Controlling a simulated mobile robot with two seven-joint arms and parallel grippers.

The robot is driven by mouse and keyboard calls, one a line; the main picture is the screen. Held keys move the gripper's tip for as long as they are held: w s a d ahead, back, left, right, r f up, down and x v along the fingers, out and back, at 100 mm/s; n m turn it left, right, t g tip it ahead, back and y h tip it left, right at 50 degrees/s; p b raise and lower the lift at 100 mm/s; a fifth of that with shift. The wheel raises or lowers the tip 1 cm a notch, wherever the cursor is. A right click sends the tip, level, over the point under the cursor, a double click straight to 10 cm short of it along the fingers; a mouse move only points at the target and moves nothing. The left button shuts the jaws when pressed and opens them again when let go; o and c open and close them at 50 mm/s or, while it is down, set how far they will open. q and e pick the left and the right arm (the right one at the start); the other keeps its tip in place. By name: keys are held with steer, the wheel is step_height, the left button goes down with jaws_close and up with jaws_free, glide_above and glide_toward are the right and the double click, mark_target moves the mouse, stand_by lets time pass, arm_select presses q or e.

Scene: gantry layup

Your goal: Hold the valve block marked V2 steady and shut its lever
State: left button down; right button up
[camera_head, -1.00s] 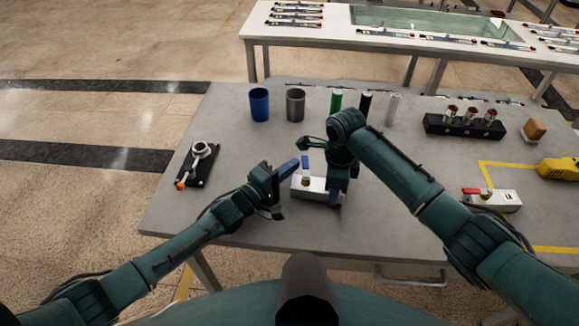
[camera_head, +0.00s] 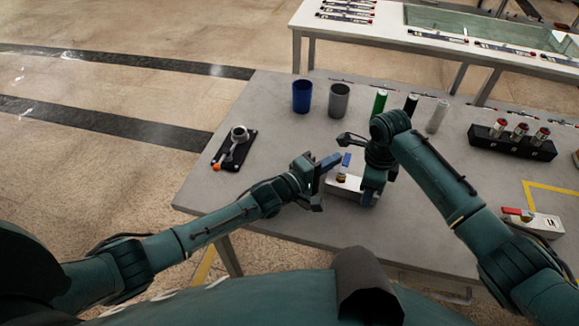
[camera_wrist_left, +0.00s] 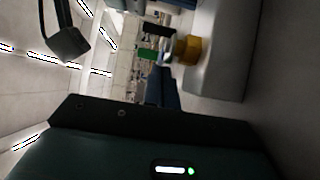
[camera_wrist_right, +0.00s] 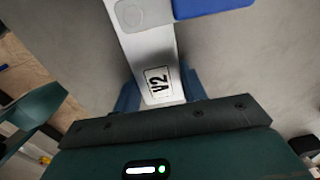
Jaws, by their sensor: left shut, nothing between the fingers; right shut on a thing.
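The white valve block (camera_head: 343,188) stands on the grey table with a blue lever (camera_head: 346,160) rising from its brass stem (camera_wrist_left: 187,48). Its V2 label (camera_wrist_right: 158,83) shows in the right wrist view, where the lever (camera_wrist_right: 210,8) is at the top edge. My right gripper (camera_head: 371,192) is shut on the block's right end, with a blue finger on each side of it. My left gripper (camera_head: 333,161) is shut and empty, just left of the lever. I cannot tell whether it touches the lever. My grippers partly hide the block.
Another valve block with a red lever (camera_head: 534,222) stands at the right. A blue cup (camera_head: 302,97), a grey cup (camera_head: 339,100) and several cylinders stand behind my grippers. A black fixture (camera_head: 234,152) lies at the left. The table between that fixture and the cups is clear.

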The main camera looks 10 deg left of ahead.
arm_select(q)
steer(key=shift+r, duration=0.1)
arm_select(e)
steer(key=shift+s+a, duration=0.1)
steer(key=shift+a, duration=0.2)
arm_select(q)
steer(key=shift+a, duration=0.25)
steer(key=a, duration=0.3)
steer(key=shift+w+a, duration=0.15)
steer(key=shift+w, duration=0.15)
steer(key=w+a+v, duration=0.1)
steer(key=v, duration=0.5)
steer(key=a+v, duration=0.1)
steer(key=v, duration=0.6)
steer(key=w+a+v, duration=0.1)
steer(key=v, duration=0.5)
steer(key=shift+w+a, duration=0.1)
steer(key=shift+a, duration=0.15)
arm_select(e)
steer(key=shift+d, duration=0.15)
steer(key=o, duration=1.3)
